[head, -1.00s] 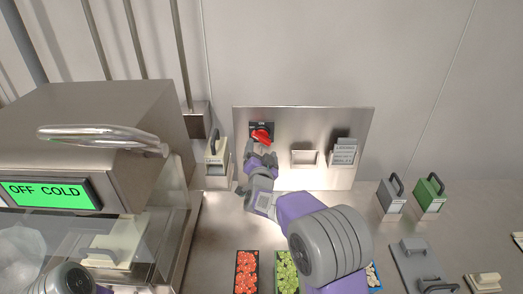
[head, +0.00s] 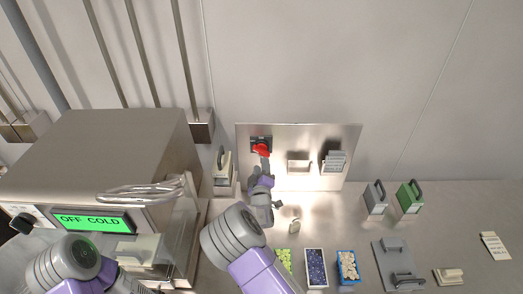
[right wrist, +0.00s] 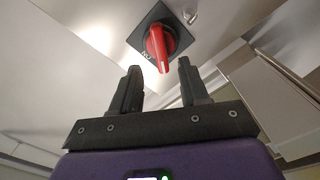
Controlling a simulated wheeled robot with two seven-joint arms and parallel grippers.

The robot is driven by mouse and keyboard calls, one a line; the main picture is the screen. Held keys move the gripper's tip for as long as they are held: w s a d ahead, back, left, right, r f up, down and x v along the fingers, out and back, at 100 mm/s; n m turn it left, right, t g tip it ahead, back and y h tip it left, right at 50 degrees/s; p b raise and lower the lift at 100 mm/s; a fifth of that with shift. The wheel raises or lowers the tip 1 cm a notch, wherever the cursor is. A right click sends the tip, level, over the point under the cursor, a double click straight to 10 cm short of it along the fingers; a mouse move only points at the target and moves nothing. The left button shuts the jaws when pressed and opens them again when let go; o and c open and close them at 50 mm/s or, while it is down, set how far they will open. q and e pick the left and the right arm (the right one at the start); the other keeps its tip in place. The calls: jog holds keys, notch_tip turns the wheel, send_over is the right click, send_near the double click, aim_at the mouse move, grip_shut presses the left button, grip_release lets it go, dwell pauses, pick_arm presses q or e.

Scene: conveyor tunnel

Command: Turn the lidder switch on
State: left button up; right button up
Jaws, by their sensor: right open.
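The lidder switch appears as a red rotary knob (head: 262,150) on a black square plate on the upright metal panel. In the right wrist view the knob (right wrist: 160,47) points toward my gripper, and a white "ON" mark shows upside down beside its tip. My right gripper (head: 264,166) is just below the knob in the head view. In the right wrist view its two fingers (right wrist: 160,78) are apart, with the knob's tip just beyond the gap and nothing held. The box-shaped machine's green display (head: 92,220) reads "OFF COLD". My left arm shows at lower left, but its gripper is not visible.
The metal panel (head: 310,180) also carries a small white tray (head: 299,166) and a card holder (head: 334,160). A handled block (head: 222,166) stands left of the panel. Grey (head: 376,198) and green (head: 410,196) handled blocks stand right. Trays of food lie in front.

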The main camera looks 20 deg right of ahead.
aim_at(262, 154)
jog(key=shift+x, duration=3.55)
jog(key=shift+f, duration=0.1)
grip_shut()
